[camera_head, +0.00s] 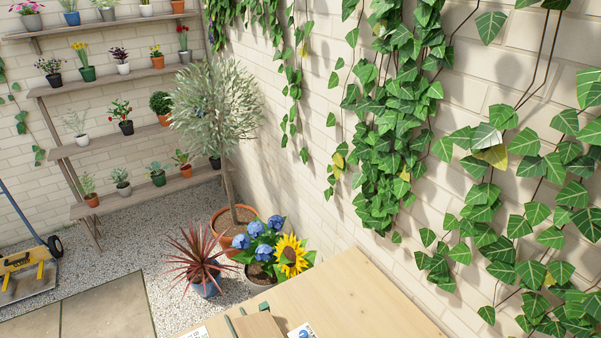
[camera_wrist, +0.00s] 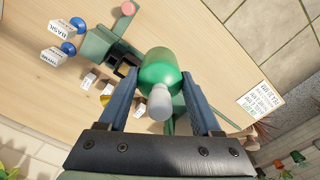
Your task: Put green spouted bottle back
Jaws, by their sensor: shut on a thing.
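In the wrist view, a green bottle (camera_wrist: 160,72) with a pale grey spout (camera_wrist: 160,102) is between the two blue fingers of my gripper (camera_wrist: 158,80). My gripper is shut on the bottle, with the spout end toward the camera. The bottle is over the wooden table (camera_wrist: 215,45); its base is hidden, so I cannot tell its height above the table. A dark green holder (camera_wrist: 97,47) with dark openings is beside and partly behind the bottle. The head view does not show my gripper or the bottle.
White labelled containers with blue tops (camera_wrist: 55,28) stand left on the table. A pink round thing (camera_wrist: 129,8) is at the top, and a printed card (camera_wrist: 262,103) lies right. In the head view, potted plants (camera_head: 265,255) stand beyond the bare tabletop (camera_head: 345,300), beside an ivy-covered wall.

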